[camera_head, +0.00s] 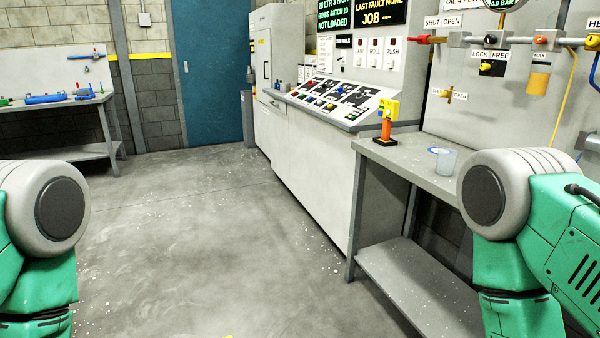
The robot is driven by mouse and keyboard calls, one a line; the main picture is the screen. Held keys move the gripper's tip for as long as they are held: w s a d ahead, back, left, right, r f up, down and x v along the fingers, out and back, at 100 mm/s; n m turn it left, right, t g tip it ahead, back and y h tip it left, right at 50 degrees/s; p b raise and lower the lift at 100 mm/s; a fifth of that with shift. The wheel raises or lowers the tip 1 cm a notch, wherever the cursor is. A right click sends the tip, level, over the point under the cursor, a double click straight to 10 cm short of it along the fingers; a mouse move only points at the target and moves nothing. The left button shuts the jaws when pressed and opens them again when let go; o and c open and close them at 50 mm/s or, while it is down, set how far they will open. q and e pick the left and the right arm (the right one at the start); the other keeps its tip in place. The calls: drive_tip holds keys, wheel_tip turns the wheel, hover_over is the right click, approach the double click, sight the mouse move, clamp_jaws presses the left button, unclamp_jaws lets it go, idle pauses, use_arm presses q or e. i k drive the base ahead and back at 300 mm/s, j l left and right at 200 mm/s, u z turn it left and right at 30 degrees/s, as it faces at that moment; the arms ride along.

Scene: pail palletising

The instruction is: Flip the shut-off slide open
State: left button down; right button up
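On the wall panel at the upper right, a "SHUT OPEN" label (443,21) sits above a pipe fitting with a red end piece (424,40). The red piece lies on the "SHUT" side. This may be the shut-off slide, but it is too small to be sure. Lower on the same panel, a brass fitting (455,95) sits between two small labels that I cannot fully read. My two arms show at the left and right edges. Neither gripper is in the picture, so I cannot see what they hold.
A steel bench (415,165) stands under the panel, bearing an orange post with a yellow box (388,110) and a clear cup (446,161). A control console (330,100) and a cabinet (276,60) stand farther left. A workbench (70,110) is at far left. The floor between is clear.

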sight(421, 39)
drive_tip(key=i+j+z, duration=0.15)
drive_tip(key=i+z, duration=0.3)
drive_tip(key=i, duration=0.15)
drive_tip(key=i+j+z, duration=0.3)
drive_tip(key=i+z, duration=0.15)
drive_tip(key=i+j+z, duration=0.9)
drive_tip(key=j, duration=0.35)
drive_tip(key=i+j+z, duration=0.4)
drive_tip(key=j, duration=0.35)
drive_tip(key=k+l, duration=0.05)
drive_tip(key=k, duration=0.05)
